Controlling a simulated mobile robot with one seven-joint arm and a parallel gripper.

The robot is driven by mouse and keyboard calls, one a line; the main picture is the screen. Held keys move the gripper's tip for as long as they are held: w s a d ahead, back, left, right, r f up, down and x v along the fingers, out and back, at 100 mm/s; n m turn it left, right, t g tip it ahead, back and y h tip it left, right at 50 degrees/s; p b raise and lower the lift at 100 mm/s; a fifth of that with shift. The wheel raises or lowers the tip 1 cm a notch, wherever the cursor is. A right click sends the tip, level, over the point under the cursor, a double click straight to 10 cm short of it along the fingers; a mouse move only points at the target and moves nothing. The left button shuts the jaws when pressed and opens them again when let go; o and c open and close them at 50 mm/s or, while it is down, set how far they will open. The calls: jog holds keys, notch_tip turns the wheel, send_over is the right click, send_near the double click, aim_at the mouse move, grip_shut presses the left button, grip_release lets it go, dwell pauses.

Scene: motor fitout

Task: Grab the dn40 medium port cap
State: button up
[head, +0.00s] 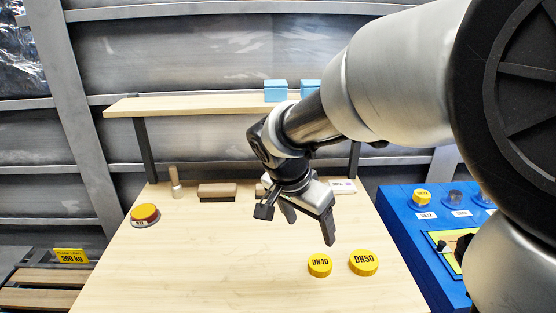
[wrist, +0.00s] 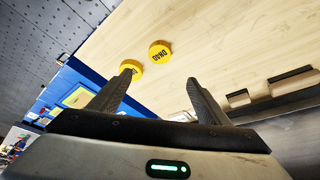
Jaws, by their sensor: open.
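The DN40 cap (head: 319,266) is a yellow disc with black lettering, flat on the wooden table near its front right. It also shows in the wrist view (wrist: 159,50), ahead of the gap between the fingers. A slightly larger yellow DN50 cap (head: 363,263) lies just to its right, apart from it. In the wrist view the DN50 cap (wrist: 132,66) is partly hidden by the left finger. My gripper (head: 310,230) is open and empty, above the table and behind the DN40 cap in the head view. Its two fingers show apart in the wrist view (wrist: 160,80).
A blue bench (head: 400,220) with a small yellow cap (head: 421,197) stands at the right. A shelf (head: 190,105) with blue boxes (head: 275,91) runs above. The table's middle is clear.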

jog(key=b, duration=0.2)
send_over(320, 262)
jog(key=s+a, duration=0.2)
jog(key=f, duration=1)
jog(key=shift+d+f, duration=0.15)
jog(key=shift+d, duration=0.05)
jog(key=shift+a+b+x, duration=0.2)
jog(key=shift+b+x, duration=0.65)
jog(key=shift+x, duration=2.15)
jog(key=c, duration=1.1)
